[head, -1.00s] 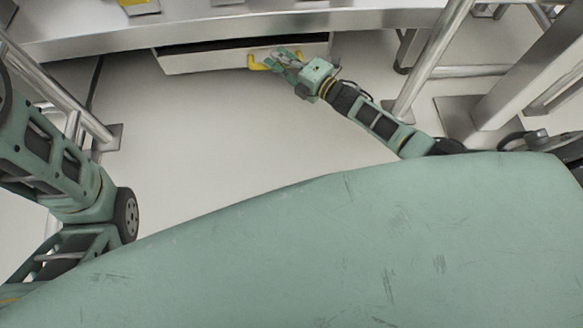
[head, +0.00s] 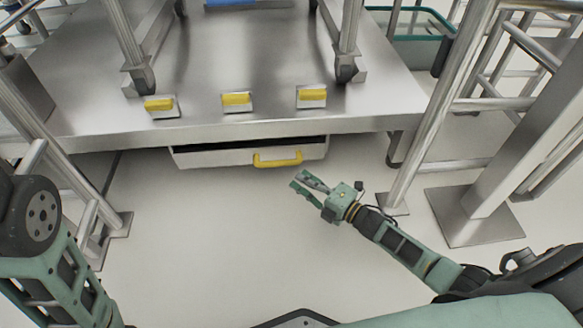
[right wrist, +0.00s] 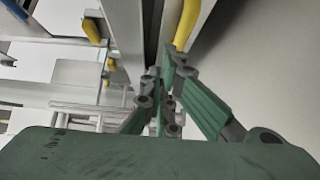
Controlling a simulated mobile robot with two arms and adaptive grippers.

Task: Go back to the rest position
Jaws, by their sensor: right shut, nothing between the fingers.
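My right gripper (head: 299,179) is shut and empty. It hangs over the floor just in front of and to the right of the yellow handle (head: 278,159) of a metal drawer (head: 215,158), apart from it. The drawer sits under the steel platform, with a dark gap along its top. In the right wrist view my green gripper fingers (right wrist: 168,85) are seen close up, and the yellow handle (right wrist: 187,25) shows beyond them. At the left of the head view only links of my left arm show; its gripper is out of the picture.
The steel platform (head: 230,70) carries several yellow-topped blocks along its front edge and wheeled legs behind them. Metal posts and rails stand at left and right, with a post's base plate (head: 475,228) near my right arm. The pale floor (head: 210,230) between is clear.

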